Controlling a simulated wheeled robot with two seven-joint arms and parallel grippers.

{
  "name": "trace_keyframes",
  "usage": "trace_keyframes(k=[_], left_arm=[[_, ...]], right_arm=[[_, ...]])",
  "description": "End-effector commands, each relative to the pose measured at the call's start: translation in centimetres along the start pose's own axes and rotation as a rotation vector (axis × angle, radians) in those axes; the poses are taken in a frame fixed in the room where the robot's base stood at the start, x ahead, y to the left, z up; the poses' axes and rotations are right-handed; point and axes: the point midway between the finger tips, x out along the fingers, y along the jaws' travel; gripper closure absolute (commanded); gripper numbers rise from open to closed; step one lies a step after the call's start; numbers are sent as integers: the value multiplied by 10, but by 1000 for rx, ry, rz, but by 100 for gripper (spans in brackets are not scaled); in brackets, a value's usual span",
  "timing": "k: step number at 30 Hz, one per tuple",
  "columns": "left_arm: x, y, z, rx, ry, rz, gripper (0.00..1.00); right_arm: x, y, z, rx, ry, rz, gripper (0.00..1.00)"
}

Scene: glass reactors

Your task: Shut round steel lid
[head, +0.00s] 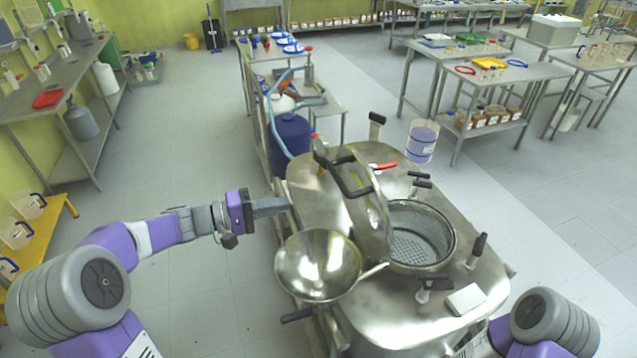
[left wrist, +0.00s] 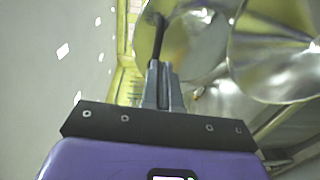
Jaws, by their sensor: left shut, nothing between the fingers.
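The round steel lid (head: 372,222) stands open in the head view, tilted up on its edge at the left of the round opening (head: 420,238) in the steel reactor top. A black bar handle (head: 350,178) is on the lid's outer side. My left gripper (head: 288,204) is shut and empty, left of the lid and apart from it. In the left wrist view its fingertips (left wrist: 160,68) point toward round steel surfaces and a dark bar; I cannot tell clearly which part this is. My right gripper is out of view; only part of my right arm shows at the lower right.
A wide steel bowl (head: 318,262) with a handle sits in front of the lid, near my left gripper. Black-handled clamps (head: 478,250) stand around the opening. A white block (head: 466,299) lies on the reactor top. Open floor lies left of the reactor.

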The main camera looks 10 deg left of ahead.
Motion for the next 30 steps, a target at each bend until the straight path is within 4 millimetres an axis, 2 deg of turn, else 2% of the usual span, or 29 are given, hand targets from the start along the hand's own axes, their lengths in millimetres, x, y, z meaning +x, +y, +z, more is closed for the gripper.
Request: trace_keyframes(k=[5,12,18,24,30], left_arm=[[27,0,2,-2,-6,0,100],[80,0,2,-4,-7,-2,100],[115,0,2,-4,-5,-1,100],[133,-1,1,-4,-2,-2,100],[137,-1,1,-2,-1,-3,100]], right_arm=[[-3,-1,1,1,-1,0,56],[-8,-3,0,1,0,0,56],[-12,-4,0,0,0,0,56],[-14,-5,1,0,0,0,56],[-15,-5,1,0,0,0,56]])
